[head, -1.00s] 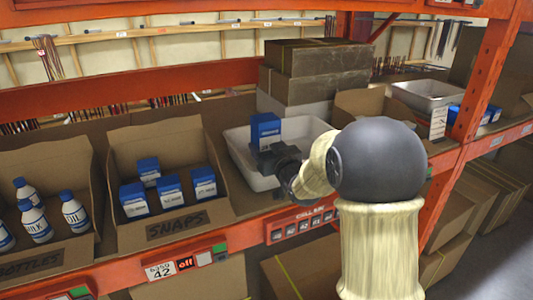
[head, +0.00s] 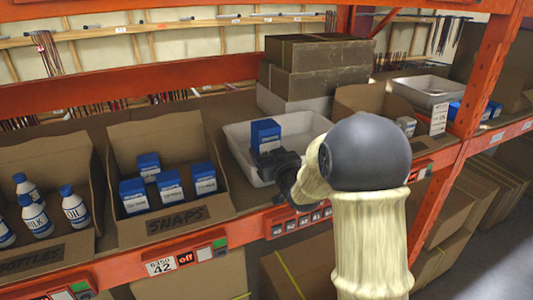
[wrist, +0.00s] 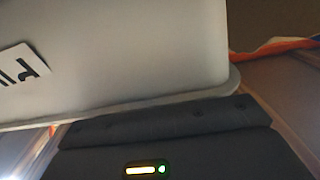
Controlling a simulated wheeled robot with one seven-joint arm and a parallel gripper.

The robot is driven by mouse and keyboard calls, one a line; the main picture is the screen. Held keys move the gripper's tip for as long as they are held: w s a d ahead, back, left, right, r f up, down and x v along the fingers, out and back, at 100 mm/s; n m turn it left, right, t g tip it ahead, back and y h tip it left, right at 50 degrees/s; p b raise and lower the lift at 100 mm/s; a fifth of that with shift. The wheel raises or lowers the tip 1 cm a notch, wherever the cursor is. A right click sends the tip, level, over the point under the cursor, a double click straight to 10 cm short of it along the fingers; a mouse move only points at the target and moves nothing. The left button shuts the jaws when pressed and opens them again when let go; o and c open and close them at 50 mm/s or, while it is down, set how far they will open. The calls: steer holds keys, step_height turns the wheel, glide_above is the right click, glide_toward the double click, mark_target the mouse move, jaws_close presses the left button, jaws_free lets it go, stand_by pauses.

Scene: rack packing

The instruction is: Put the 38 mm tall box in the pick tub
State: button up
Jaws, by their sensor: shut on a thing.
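My gripper (head: 272,158) is shut on a blue and white box (head: 265,136). The box is upright, with its lower part hidden behind the gripper. It is over the near left part of the white pick tub (head: 237,150), inside the rim outline in the head view. Whether it touches the tub floor cannot be told. In the wrist view a pale wall with a rim and a partly cut-off label, likely the tub (wrist: 130,60), fills the upper part; the held box is not clearly seen there.
A cardboard SNAPS bin (head: 220,195) with several similar blue and white boxes stands left of the tub. Farther left is a bottles bin (head: 75,245). Stacked cartons (head: 320,85) stand behind the tub, an open carton (head: 345,100) to its right. An orange upright (head: 485,80) is at right.

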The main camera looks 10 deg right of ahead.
steer(key=shift+f, duration=0.25)
steer(key=o, duration=1.2)
steer(key=shift+s+f, duration=0.1)
steer(key=shift+f, duration=0.05)
steer(key=shift+r+p, duration=0.7)
steer(key=shift+p, duration=0.1)
steer(key=shift+s+f+b, duration=0.15)
steer(key=shift+f+b, duration=0.05)
steer(key=shift+b, duration=0.2)
steer(key=b+v, duration=0.1)
steer(key=v, duration=0.2)
steer(key=b+v, duration=0.2)
steer(key=v, duration=0.2)
steer(key=b+v, duration=0.2)
steer(key=v, duration=0.2)
steer(key=shift+s+d+r, duration=0.2)
steer(key=shift+r, duration=0.15)
